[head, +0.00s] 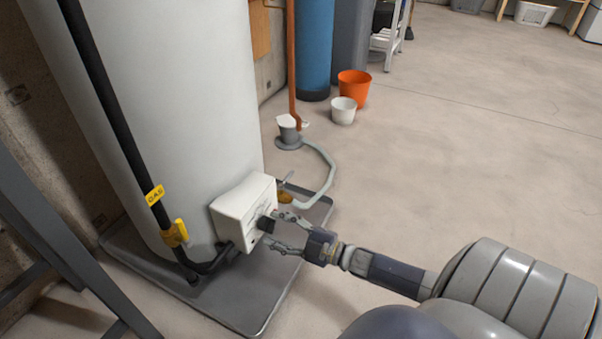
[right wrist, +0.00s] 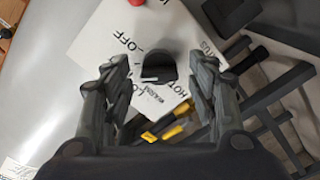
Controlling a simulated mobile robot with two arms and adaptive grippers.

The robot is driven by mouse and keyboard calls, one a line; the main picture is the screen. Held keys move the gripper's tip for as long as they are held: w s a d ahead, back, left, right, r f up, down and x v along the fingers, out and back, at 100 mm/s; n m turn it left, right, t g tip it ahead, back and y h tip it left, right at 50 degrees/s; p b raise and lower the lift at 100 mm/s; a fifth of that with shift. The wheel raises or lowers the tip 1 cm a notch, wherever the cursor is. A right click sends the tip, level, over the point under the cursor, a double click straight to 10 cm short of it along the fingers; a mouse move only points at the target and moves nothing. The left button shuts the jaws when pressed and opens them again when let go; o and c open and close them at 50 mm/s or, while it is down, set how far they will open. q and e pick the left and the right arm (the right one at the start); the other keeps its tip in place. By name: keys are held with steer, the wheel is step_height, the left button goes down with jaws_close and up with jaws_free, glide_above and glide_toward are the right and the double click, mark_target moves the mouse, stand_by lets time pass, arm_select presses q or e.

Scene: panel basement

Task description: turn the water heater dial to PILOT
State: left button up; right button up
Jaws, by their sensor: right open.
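The water heater (head: 185,90) is a large pale grey tank at the left of the head view. Its white control box (head: 238,207) sits low on the tank's front. The black dial (head: 266,223) is on the box face; it also shows in the right wrist view (right wrist: 158,66), with a pale mark on it. Printed words around it include OFF, HOT and WARM; I cannot read PILOT. My right gripper (head: 278,232) is open at the dial, its fingers on either side of it. I cannot tell whether they touch it. My left gripper is not in view.
A black gas pipe with a yellow valve handle (head: 174,233) runs down the tank's left. A grey tray (head: 250,310) lies under the heater. A red button (right wrist: 136,2) is near the dial. A pale hose (head: 330,170) curves behind the box.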

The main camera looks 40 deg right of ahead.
steer(key=v, duration=0.9)
steer(key=shift+s, duration=0.35)
steer(key=shift+d, duration=0.1)
